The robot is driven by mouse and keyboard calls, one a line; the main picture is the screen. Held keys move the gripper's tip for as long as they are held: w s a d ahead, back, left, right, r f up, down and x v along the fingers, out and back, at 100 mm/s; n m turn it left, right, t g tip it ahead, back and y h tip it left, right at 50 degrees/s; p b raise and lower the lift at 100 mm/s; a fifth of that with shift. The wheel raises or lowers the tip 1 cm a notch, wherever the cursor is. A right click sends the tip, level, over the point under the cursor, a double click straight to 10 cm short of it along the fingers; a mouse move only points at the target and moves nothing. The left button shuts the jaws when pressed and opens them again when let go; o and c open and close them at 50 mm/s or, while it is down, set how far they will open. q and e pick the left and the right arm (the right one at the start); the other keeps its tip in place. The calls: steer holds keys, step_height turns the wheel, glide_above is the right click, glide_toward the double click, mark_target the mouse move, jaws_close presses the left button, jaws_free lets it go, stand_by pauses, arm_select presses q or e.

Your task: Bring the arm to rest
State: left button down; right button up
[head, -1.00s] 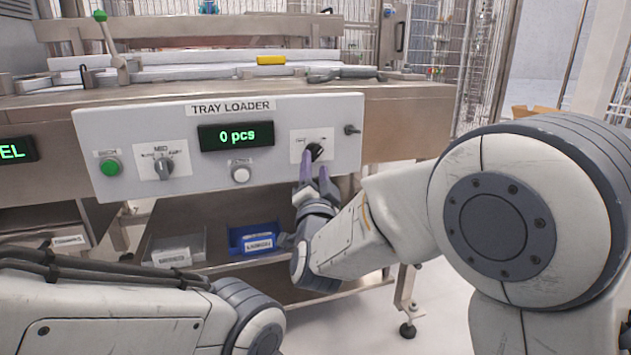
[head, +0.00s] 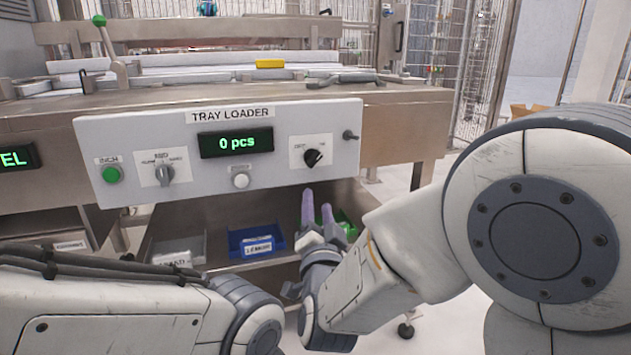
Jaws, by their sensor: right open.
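My right gripper (head: 317,205) is open and empty, its two purple fingers pointing up. It is below the right part of the tray loader panel (head: 290,180), apart from the black rotary knob (head: 313,157) in the head view. The knob's pointer is turned toward the upper right. My left arm comes in at the lower left; its gripper is out of view.
The panel also carries a green button (head: 112,174), a mode selector (head: 164,174), a white button (head: 240,180) and a display (head: 236,142) reading 0 pcs. A blue bin (head: 256,243) and a green bin (head: 347,228) sit on the shelf below.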

steer(key=s+d+f+n+g, duration=0.25)
steer(key=d+f+g, duration=0.25)
steer(key=f, duration=0.3)
steer(key=s+d+f+n+g, duration=0.1)
steer(key=d+f+n+g, duration=0.3)
steer(key=f, duration=0.4)
steer(key=s+d+f+n+g, duration=0.2)
steer(key=s+d+f+g, duration=0.4)
steer(key=s+d+g, duration=0.45)
steer(key=s+a+r+n+p, duration=0.4)
steer(key=s+a+r+p, duration=0.35)
steer(key=r, duration=0.25)
steer(key=s+a+r+n+p, duration=0.4)
steer(key=s+a+r+p, duration=0.35)
steer(key=s+r, duration=0.2)
step_height(320, 180, up, 38)
steer(key=p, duration=3.6)
steer(key=shift+w+f+m, duration=0.2)
steer(key=shift+w+m, duration=0.25)
steer(key=shift+g, duration=0.25)
